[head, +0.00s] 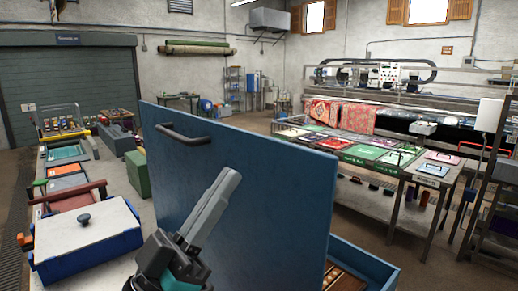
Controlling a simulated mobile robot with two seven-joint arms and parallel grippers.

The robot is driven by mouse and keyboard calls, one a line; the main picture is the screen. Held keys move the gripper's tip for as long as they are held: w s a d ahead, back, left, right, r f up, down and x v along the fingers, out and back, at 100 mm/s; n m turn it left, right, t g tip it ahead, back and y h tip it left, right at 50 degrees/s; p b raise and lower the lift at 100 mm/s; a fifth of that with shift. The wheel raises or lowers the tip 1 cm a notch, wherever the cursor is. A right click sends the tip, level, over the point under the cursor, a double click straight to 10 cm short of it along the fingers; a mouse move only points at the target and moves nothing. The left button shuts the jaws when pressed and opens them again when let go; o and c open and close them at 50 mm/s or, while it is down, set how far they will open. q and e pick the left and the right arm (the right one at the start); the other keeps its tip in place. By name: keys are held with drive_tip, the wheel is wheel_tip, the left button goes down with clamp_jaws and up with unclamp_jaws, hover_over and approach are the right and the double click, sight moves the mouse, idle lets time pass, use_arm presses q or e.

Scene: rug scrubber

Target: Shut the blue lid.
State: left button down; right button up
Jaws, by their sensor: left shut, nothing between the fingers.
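The blue lid (260,150) is a large flat panel standing raised, nearly upright, in the middle of the head view. A dark handle (184,134) sits near its upper left edge. The lid belongs to a blue box (372,262) whose rim shows at the lower right; a brown patterned item (345,283) lies inside. My left gripper (228,180) is in front of the lid's face, its grey fingers together and empty, pointing up and right. I cannot tell whether it touches the lid. My right gripper is not in view.
A blue box with a pale knobbed lid (85,230) stands on the left bench, near a green case (138,173). A table with several coloured panels (372,152) stands behind at the right. A dark shelf rack (495,200) is at the far right. Open floor lies beyond the lid.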

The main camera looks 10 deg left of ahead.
sight(259, 162)
use_arm(q)
drive_tip(key=w+d, duration=0.1)
drive_tip(key=w+d+r+p, duration=0.1)
drive_tip(key=w, duration=0.1)
drive_tip(key=w+d+r, duration=0.1)
drive_tip(key=d, duration=0.1)
drive_tip(key=shift+w+r+p, duration=0.1)
drive_tip(key=shift+w+p, duration=0.2)
drive_tip(key=shift+p, duration=0.1)
drive_tip(key=shift+w+d, duration=0.1)
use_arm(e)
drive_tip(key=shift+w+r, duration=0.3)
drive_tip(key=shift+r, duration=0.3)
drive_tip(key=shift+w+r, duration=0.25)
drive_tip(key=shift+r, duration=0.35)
